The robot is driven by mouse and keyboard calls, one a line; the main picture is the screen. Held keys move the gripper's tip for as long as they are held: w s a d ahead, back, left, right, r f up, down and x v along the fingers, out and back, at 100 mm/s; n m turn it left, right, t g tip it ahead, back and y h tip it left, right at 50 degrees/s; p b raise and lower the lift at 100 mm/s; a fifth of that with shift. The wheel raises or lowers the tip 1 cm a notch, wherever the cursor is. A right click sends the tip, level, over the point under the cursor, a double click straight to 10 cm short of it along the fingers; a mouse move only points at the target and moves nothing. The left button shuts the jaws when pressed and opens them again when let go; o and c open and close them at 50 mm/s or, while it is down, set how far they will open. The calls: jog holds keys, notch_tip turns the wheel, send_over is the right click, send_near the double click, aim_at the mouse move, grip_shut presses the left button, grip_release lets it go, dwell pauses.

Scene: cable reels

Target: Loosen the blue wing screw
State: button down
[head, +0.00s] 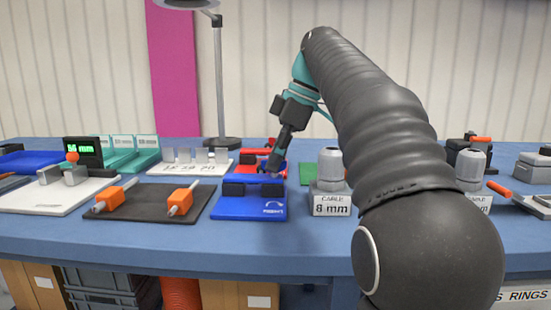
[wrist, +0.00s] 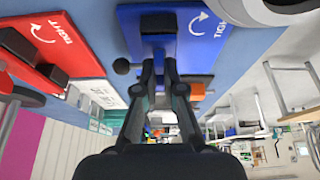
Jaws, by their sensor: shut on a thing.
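The blue base plate (head: 247,211) lies on the bench, with dark blocks and an arrow mark. It also shows in the wrist view (wrist: 200,50), where the word TIGHT can be read beside the arrow. My gripper (head: 271,170) reaches down over the back part of this plate. In the wrist view my gripper (wrist: 158,66) has its fingers close together, shut on the blue wing screw (wrist: 158,47). The fingers hide most of the screw, so its turn angle is unclear.
A red plate (wrist: 90,60) of like form stands close behind the blue one. A cable gland on a block marked 8 mm (head: 330,205) stands close to the right. The bench front is clear.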

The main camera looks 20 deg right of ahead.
dwell(0.4)
jog(key=c, duration=1.3)
grip_release()
